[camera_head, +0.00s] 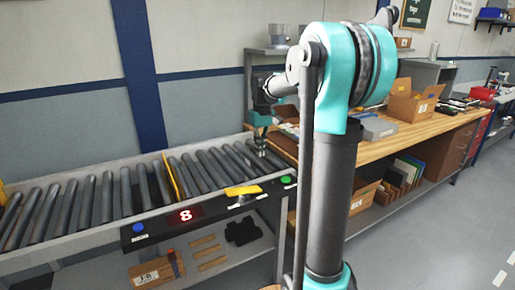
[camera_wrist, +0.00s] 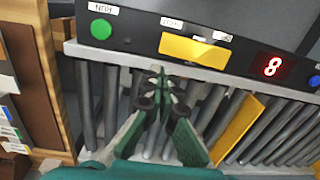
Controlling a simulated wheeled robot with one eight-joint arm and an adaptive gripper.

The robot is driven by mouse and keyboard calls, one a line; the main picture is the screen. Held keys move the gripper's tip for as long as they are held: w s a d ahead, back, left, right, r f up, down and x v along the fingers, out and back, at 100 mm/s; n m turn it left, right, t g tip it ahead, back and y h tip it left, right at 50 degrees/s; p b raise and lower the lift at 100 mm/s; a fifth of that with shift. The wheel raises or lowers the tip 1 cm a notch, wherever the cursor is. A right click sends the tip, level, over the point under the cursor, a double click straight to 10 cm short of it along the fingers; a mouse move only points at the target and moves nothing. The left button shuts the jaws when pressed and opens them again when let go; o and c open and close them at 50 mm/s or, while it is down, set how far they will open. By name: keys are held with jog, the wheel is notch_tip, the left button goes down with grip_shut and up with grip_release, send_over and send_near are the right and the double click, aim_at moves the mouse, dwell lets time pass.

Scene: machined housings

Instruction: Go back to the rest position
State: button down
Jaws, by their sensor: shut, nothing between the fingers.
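The tips lie in front of the control panel's edge and over the rollers (camera_wrist: 212,103). No machined housing is clearly visible in either view.
The control panel (camera_head: 150,230) has a green button (camera_head: 287,180), a blue button (camera_head: 138,228), a yellow plate (camera_head: 243,190) and a red "8" display. A yellow divider (camera_head: 172,176) crosses the rollers. A wooden workbench (camera_head: 378,149) with boxes stands right. Floor at far right is clear.

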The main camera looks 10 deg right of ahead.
jog(key=s+f+m+t, duration=0.1)
jog(key=s+f+t, duration=0.1)
jog(key=s+f, duration=0.7)
jog(key=s+d+f+m+t, duration=0.1)
jog(key=s+f+m+t, duration=0.1)
jog(key=s+f, duration=0.8)
jog(key=s, duration=0.6)
jog(key=shift+s+f+m, duration=0.15)
jog(key=shift+m, duration=0.15)
